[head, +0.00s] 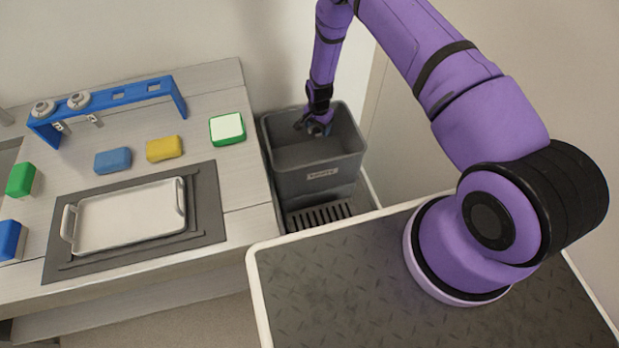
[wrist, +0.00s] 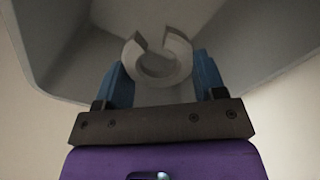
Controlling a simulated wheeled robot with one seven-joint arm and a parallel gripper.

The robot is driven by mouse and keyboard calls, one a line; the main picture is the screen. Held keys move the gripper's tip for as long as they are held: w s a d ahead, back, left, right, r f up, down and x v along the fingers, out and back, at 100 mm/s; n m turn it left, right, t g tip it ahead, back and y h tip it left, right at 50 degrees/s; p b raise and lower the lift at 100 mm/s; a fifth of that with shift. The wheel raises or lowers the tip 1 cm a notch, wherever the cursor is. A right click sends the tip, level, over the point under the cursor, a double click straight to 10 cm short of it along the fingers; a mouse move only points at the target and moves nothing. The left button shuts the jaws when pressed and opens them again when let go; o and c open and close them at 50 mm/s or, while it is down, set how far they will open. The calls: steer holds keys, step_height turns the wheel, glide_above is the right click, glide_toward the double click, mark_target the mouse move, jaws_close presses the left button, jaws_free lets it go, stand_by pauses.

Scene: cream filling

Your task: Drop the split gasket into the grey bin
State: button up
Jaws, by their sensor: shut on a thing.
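The grey bin (head: 318,180) stands on the floor between the counter and my base, with its open top facing up. My gripper (head: 316,128) is over the bin's opening, near its back side. In the wrist view, my gripper (wrist: 160,85) has its two blue fingers shut on the split gasket (wrist: 158,66), a light grey ring with a gap at its top. The inside of the grey bin (wrist: 70,45) shows behind the ring. In the head view the gasket is too small and hidden to make out.
A blue rack (head: 118,97) with round grey pieces stands on the counter (head: 232,190). A metal tray (head: 125,216) lies on a dark mat. Blue (head: 113,160) and yellow (head: 163,148) blocks and a green-and-white piece (head: 227,128) lie nearby. A wall is behind the bin.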

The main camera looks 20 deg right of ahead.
steer(key=shift+f, duration=0.15)
steer(key=o, duration=1)
step_height(320, 180, up, 11)
steer(key=shift+f, duration=0.1)
stand_by(0.4)
